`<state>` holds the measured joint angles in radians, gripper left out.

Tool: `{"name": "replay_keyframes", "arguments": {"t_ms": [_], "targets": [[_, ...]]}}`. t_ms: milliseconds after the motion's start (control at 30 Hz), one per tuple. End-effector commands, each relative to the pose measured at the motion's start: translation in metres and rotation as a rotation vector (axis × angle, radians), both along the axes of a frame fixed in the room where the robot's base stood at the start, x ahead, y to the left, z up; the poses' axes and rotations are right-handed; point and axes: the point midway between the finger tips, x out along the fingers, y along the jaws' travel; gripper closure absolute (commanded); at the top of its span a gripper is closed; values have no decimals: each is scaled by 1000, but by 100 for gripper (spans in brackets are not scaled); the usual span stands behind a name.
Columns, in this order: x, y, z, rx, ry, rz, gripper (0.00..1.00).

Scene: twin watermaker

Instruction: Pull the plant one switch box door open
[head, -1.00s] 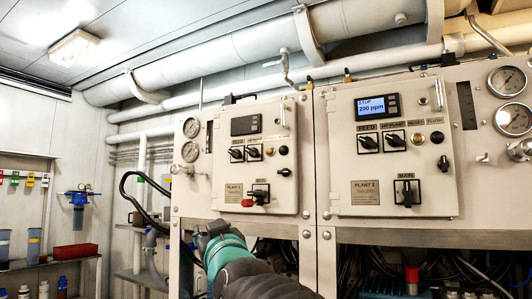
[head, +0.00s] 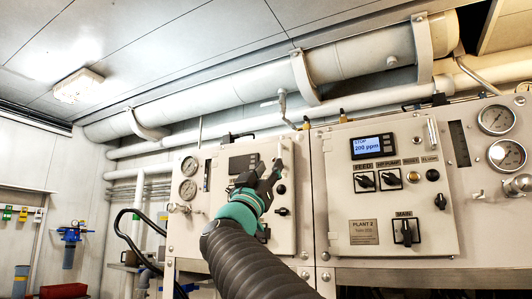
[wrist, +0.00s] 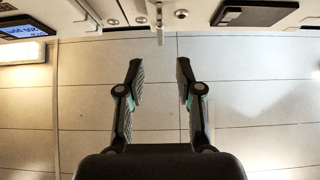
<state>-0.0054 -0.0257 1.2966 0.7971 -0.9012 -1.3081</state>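The plant one switch box door (head: 289,232) is a pale panel left of the plant two box in the head view, and it looks shut. It carries a dark display (head: 243,162) and a slim vertical handle (head: 281,150) near its upper right edge. My gripper (head: 268,172) is in front of this door and hides its middle, including some switches. In the wrist view, my gripper (wrist: 158,72) is open and empty, its two fingers apart. The handle (wrist: 160,24) stands ahead of the fingertips, roughly centred between them, with a gap remaining. The wrist picture looks upside down.
The plant two box (head: 391,200) with a lit display and switches is close on the right. Gauges (head: 507,154) and a valve sit further right. Large pipes (head: 230,90) run above. A black hose (head: 122,228) curves at the left.

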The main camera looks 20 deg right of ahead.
Motion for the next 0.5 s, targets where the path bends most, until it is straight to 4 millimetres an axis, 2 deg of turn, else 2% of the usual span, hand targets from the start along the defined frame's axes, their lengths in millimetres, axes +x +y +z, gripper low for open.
{"name": "replay_keyframes", "arguments": {"t_ms": [33,233,500], "targets": [[4,-7,10,0,-1,-4,65],[20,-26,36,-1,-2,-2,65],[35,-45,58,-2,1,-1,65]]}}
